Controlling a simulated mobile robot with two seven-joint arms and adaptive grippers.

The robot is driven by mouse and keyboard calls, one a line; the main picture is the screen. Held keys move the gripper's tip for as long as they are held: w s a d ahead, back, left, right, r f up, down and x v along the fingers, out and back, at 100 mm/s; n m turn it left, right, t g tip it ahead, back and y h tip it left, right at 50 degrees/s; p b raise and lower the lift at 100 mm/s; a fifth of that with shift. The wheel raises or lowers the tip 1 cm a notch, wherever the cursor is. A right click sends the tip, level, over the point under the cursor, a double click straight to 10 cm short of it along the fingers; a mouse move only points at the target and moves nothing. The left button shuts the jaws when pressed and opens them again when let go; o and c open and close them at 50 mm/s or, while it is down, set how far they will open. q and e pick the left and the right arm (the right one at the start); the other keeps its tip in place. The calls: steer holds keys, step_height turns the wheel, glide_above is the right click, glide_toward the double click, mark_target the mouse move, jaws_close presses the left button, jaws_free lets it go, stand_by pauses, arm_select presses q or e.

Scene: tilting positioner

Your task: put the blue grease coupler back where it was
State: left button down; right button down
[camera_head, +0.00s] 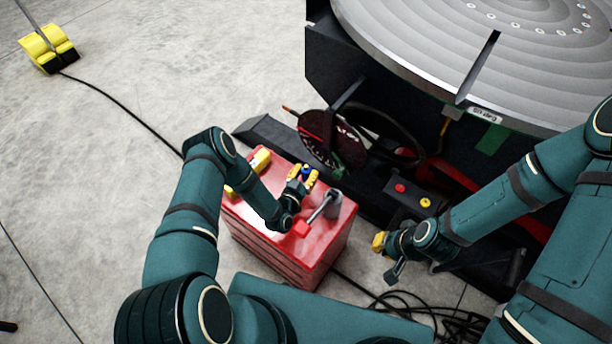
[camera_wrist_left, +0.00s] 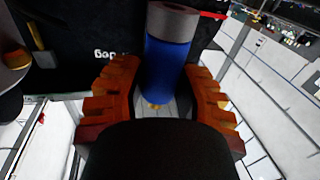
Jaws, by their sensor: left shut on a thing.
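The blue grease coupler (camera_head: 307,169) shows as a small blue spot between the yellow fingers of my left gripper (camera_head: 303,178), over the red tool chest (camera_head: 328,238). In the left wrist view the coupler (camera_wrist_left: 168,68) is a blue cylinder with a grey end, between the orange-looking fingers of the left gripper (camera_wrist_left: 155,100). The fingers are shut on it, and its lower end is partly hidden by the gripper body. Whether it touches the chest top cannot be told. My right gripper (camera_head: 380,242) is right of the chest, seen from the side, its opening unclear.
On the chest lie a grey tool with a red end (camera_head: 325,206) and a yellow item (camera_head: 260,160). Behind stand a round dial (camera_head: 332,143), a button box (camera_head: 412,196) and the large round positioner table (camera_head: 440,50). Black cables (camera_head: 400,300) lie on the floor.

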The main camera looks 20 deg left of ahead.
arm_select(q)
steer(key=shift+f, duration=0.75)
steer(key=shift+f, duration=0.55)
steer(key=c, duration=0.7)
jaws_free()
steer(key=shift+s, duration=0.1)
steer(key=shift+c, duration=0.2)
steer(key=shift+r, duration=0.35)
steer(key=s+a+p, duration=0.2)
steer(key=s, duration=0.9)
steer(key=shift+s+r, duration=0.25)
steer(key=shift+s, duration=0.15)
steer(key=shift+s, duration=0.1)
